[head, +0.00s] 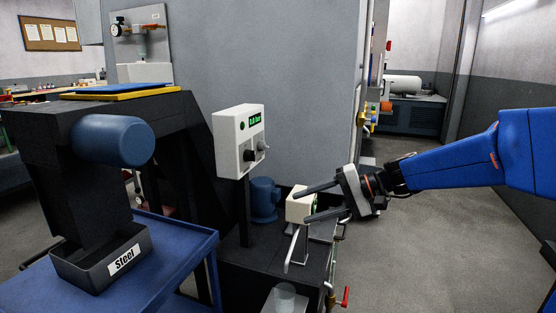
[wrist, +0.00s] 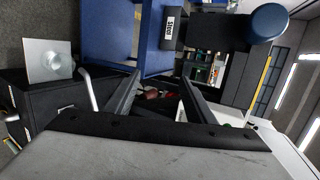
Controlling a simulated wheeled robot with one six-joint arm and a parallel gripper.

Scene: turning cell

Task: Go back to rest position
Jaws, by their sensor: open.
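My gripper (head: 304,205) is at the end of my blue arm, which reaches in from the right. Its two dark fingers are spread apart and point left, in front of a small white box (head: 300,204) on a dark cabinet. Whether they touch the box cannot be told. In the wrist view my gripper (wrist: 160,80) shows its fingers apart with nothing held between them.
A white control box (head: 236,150) with a green display stands left of my gripper. A bin labelled Steel (head: 92,275) sits on a blue cart (head: 180,268). A clear cup (head: 284,297) and red-handled valve (head: 345,297) are below. Open floor (head: 430,250) lies right.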

